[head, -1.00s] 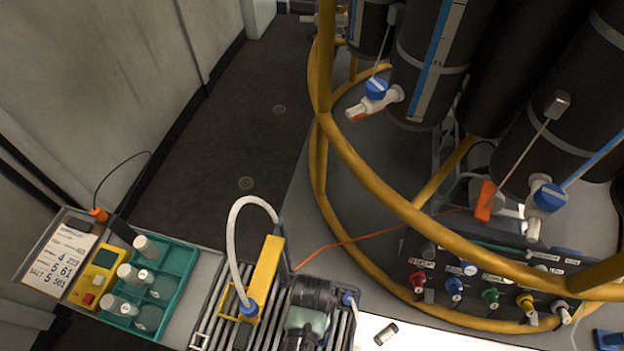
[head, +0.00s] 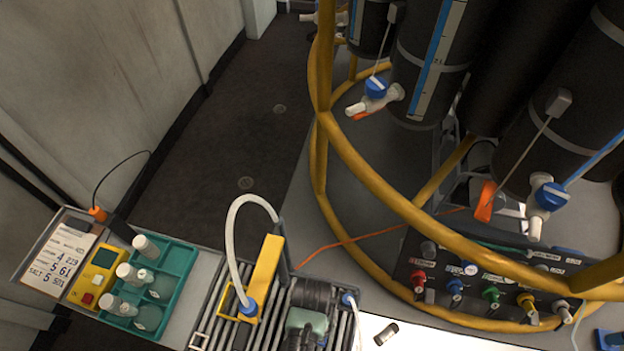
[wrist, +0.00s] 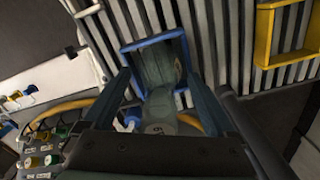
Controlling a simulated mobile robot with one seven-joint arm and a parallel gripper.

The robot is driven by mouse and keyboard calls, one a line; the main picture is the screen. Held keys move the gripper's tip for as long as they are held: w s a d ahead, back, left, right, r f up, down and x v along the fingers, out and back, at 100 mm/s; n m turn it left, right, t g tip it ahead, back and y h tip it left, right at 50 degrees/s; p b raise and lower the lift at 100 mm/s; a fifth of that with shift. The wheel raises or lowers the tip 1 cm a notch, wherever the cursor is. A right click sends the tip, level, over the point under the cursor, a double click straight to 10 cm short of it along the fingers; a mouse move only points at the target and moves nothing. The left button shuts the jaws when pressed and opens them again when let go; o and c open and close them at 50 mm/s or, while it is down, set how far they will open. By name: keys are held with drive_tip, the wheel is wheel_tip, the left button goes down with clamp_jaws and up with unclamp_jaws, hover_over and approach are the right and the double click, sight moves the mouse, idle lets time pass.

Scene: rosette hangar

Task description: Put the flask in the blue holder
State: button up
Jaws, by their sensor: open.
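The blue holder (wrist: 125,57) is a square blue frame on the slatted rack, at the upper middle of the wrist view. A grey-green flask (wrist: 152,65) with a pale round top shows inside the frame's outline, seen steeply from above. How deep it sits is unclear. My gripper (wrist: 157,82) is open, with one dark finger on each side of the flask and gaps visible beside it. In the head view my arm covers this part of the rack, so the holder and flask are not clear there.
A yellow holder (wrist: 264,38) stands beside the blue one. A teal tray (head: 178,278) with several capped vials lies at the left. A small vial (head: 386,333) lies on the bench right of the rack. Yellow rails (head: 380,190) surround the dark columns.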

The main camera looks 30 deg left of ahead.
wheel_tip(320, 180, up, 12)
drive_tip(key=shift+r+p, duration=0.1)
drive_tip(key=shift+p, duration=0.85)
drive_tip(key=w+r+t+y, duration=0.1)
drive_tip(key=w+r+t, duration=0.7)
drive_tip(key=w+r, duration=0.85)
drive_tip(key=w+d+r+t, duration=0.1)
drive_tip(key=w+r+t, duration=0.25)
drive_tip(key=r, duration=0.45)
drive_tip(key=w+d+r+t, duration=0.15)
drive_tip(key=w+r, duration=0.25)
drive_tip(key=r, duration=0.4)
drive_tip(key=s+d+r+t, duration=0.1)
drive_tip(key=r+t, duration=0.2)
drive_tip(key=r, duration=0.5)
drive_tip(key=s+d+r+n+t, duration=0.1)
drive_tip(key=r+t, duration=0.1)
drive_tip(key=r, duration=0.6)
drive_tip(key=s+d+r+t, duration=0.1)
drive_tip(key=d+r+t, duration=0.15)
drive_tip(key=r, duration=0.55)
drive_tip(key=s+d+r+t, duration=0.1)
drive_tip(key=s+r+t, duration=0.2)
drive_tip(key=s+r, duration=0.2)
drive_tip(key=s+d+r+t+h, duration=0.1)
drive_tip(key=s+r+t, duration=0.3)
drive_tip(key=r, duration=0.6)
drive_tip(key=shift+s+d+r, duration=0.15)
drive_tip(key=shift+s+d, duration=0.1)
drive_tip(key=shift+s, duration=0.35)
